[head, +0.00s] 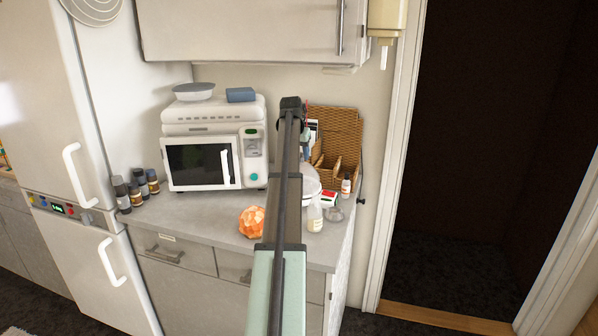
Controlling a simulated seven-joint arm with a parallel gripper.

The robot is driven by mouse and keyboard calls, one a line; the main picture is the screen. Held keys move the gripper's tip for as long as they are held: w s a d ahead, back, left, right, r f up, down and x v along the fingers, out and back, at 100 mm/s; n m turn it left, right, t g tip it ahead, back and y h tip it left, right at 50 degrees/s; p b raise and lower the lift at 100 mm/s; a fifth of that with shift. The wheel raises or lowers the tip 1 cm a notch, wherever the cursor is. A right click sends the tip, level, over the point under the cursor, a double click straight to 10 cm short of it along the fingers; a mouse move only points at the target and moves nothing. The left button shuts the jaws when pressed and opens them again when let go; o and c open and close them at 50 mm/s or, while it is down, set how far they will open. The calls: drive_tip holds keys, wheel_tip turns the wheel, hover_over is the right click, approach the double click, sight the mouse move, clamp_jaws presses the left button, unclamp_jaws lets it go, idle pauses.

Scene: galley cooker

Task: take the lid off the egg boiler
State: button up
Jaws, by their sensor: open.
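A pale, rounded, dome-like thing (312,181) stands on the counter right of the microwave, with its left part hidden behind my arm. It may be the egg boiler with its lid on, but too little shows to be sure. My arm rises from the bottom middle of the picture and bends at the top in front of the counter. A pale part of my arm shows just above the dome. My gripper's fingers are hidden behind the arm, so I cannot see how they stand to the dome.
A white microwave (203,163) fills the counter's back left. An orange faceted object (252,222) lies near the front edge. A small bottle (315,217), a glass (336,212) and a red-and-white box (328,198) crowd the right. A wicker organiser (341,130) stands behind. Dark jars (136,191) stand left.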

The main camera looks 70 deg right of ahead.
clamp_jaws()
idle(0.3)
drive_tip(key=shift+r, duration=0.15)
idle(0.3)
